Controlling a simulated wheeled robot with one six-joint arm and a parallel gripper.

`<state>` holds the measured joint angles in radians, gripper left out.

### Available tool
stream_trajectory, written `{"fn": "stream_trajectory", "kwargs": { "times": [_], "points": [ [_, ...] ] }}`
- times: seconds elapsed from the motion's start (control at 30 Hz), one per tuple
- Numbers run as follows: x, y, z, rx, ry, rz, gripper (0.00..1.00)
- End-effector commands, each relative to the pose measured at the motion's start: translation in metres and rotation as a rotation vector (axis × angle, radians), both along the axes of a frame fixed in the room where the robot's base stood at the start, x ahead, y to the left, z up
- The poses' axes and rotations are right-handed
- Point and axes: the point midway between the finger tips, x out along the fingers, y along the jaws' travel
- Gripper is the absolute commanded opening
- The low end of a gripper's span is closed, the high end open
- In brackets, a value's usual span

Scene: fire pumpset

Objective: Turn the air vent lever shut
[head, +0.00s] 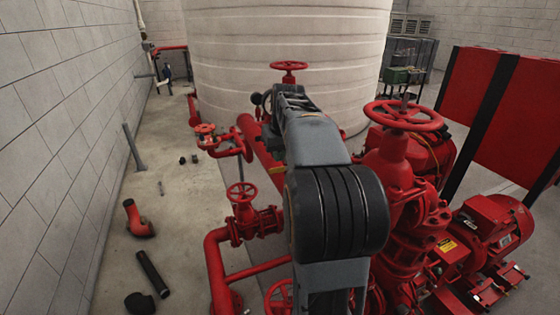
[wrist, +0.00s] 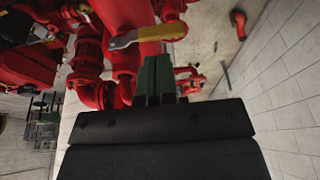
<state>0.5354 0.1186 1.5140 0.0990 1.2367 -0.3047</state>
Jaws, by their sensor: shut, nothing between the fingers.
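In the wrist view a lever with a yellow grip (wrist: 163,32) and a bare metal part lies roughly crosswise at the top, in front of red pipework. I take it to be the air vent lever. My gripper (wrist: 155,60) has its dark green fingers together, with nothing between them. The fingertips appear just below the yellow grip; I cannot tell whether they touch it.
Red pumps, pipes and handwheels (head: 403,115) crowd the centre and right. A large pale tank (head: 290,60) stands behind. An elbow pipe (head: 138,220) and a dark tube (head: 152,273) lie on the floor at left. The grey block wall (head: 50,130) bounds the left side.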

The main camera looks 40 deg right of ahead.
Motion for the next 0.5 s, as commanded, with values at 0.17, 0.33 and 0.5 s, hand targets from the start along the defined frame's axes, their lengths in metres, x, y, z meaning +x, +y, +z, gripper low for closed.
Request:
{"fn": "stream_trajectory", "kwargs": {
  "times": [0.17,0.33,0.5],
  "points": [
    [0.0,0.001,-0.016,0.0,0.0,0.001,0.0],
    [0.0,0.002,-0.023,-0.001,-0.001,0.001,0.0],
    [0.0,0.002,-0.025,-0.001,-0.002,0.001,0.0]
  ]
}}
